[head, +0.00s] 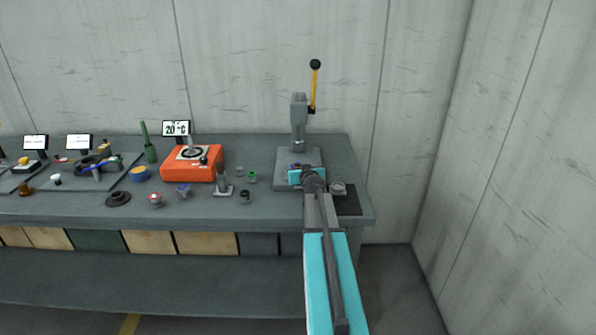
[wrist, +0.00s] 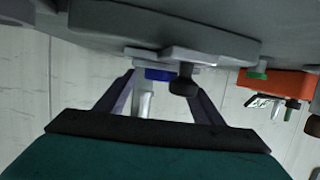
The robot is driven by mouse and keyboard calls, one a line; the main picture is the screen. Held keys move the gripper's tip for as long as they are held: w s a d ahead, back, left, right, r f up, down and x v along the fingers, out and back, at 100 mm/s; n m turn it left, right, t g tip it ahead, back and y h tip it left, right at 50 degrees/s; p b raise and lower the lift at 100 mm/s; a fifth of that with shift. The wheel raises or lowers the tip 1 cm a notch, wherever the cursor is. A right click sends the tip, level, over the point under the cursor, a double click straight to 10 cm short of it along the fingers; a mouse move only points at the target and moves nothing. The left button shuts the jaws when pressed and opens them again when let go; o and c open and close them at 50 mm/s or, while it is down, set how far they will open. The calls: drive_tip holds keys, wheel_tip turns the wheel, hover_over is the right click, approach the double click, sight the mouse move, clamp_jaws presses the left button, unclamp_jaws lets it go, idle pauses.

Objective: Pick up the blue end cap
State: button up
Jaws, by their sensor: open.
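My gripper (head: 307,176) is at the press on the right part of the bench, low over the press base. In the wrist view, which shows the bench upside down, its two fingers (wrist: 162,80) are apart. A blue piece (wrist: 158,74), which looks like the blue end cap, shows between the fingertips at the press base. I cannot tell whether the fingers touch it. A dark rounded part (wrist: 183,83) partly covers the space beside it. In the head view my gripper mostly hides this spot. Another blue-topped grey part (head: 183,189) stands in front of the orange device.
The grey press (head: 299,120) with a yellow lever stands behind my gripper. A grey part (head: 338,188) sits by the black mat (head: 349,203) on the right. The orange device (head: 190,170), a green-topped part (head: 252,176) and several small parts are to the left.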

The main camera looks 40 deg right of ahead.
drive_tip(key=c, duration=1.3)
drive_tip(key=shift+r, duration=0.1)
drive_tip(key=shift+c, duration=0.2)
drive_tip(key=shift+r+b, duration=0.45)
drive_tip(key=shift+r, duration=1.3)
drive_tip(key=s+a+b, duration=0.4)
drive_tip(key=s+a, duration=0.3)
drive_tip(key=s, duration=0.4)
drive_tip(key=shift+a+r+b, duration=0.25)
drive_tip(key=shift+r+b, duration=0.1)
drive_tip(key=shift+r, duration=0.1)
drive_tip(key=shift+w+b, duration=0.1)
drive_tip(key=shift+b, duration=0.6)
drive_tip(key=b, duration=0.6)
drive_tip(key=shift+s+a+b, duration=0.25)
drive_tip(key=shift+a+b, duration=0.05)
drive_tip(key=shift+b, duration=0.05)
drive_tip(key=s+b, duration=0.1)
drive_tip(key=b, duration=0.4)
drive_tip(key=shift+a+b, duration=0.3)
drive_tip(key=shift+s+a+r+b, duration=0.15)
drive_tip(key=shift+s+r+b, duration=0.2)
drive_tip(key=shift+b, duration=0.6)
